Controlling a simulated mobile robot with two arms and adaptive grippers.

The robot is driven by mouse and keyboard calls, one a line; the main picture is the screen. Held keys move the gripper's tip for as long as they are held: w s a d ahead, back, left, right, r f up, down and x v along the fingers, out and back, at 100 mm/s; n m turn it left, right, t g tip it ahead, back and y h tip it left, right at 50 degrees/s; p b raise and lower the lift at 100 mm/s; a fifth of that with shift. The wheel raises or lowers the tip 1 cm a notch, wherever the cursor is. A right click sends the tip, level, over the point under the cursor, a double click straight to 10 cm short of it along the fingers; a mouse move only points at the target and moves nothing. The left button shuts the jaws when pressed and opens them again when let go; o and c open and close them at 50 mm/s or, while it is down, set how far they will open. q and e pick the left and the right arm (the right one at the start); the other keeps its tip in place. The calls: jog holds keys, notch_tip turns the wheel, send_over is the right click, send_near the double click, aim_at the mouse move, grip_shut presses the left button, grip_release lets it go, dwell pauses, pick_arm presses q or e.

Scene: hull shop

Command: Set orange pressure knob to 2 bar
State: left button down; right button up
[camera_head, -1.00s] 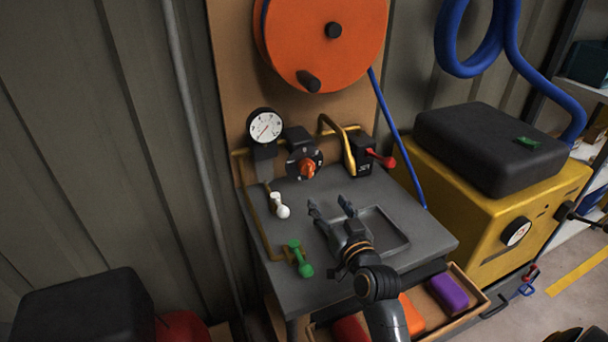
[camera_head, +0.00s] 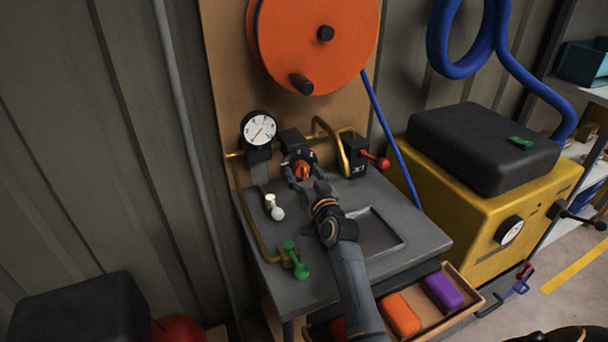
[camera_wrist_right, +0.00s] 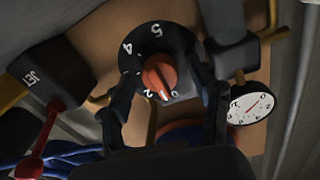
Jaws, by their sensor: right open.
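The orange pressure knob (camera_head: 303,172) sits on a black numbered dial on the bench's back board. My left gripper is not in view.
A red-handled valve (camera_head: 378,161) stands right of the knob. A white lever (camera_head: 274,207) and a green lever (camera_head: 294,258) are on the left of the grey bench (camera_head: 408,222). A large orange reel (camera_head: 312,45) hangs above. A yellow machine (camera_head: 475,214) stands right.

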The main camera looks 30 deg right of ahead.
jog(key=c, duration=1.2)
jog(key=shift+r, duration=0.1)
jog(key=shift+r+m+p, duration=0.15)
jog(key=shift+m+p, duration=0.8)
jog(key=shift+m, duration=0.05)
jog(key=shift+m+p, duration=0.85)
jog(key=shift+m, duration=0.35)
jog(key=m+p, duration=0.1)
jog(key=m, duration=0.2)
jog(key=shift+p, duration=0.3)
jog(key=shift+m+p, duration=0.35)
jog(key=shift+m, duration=0.75)
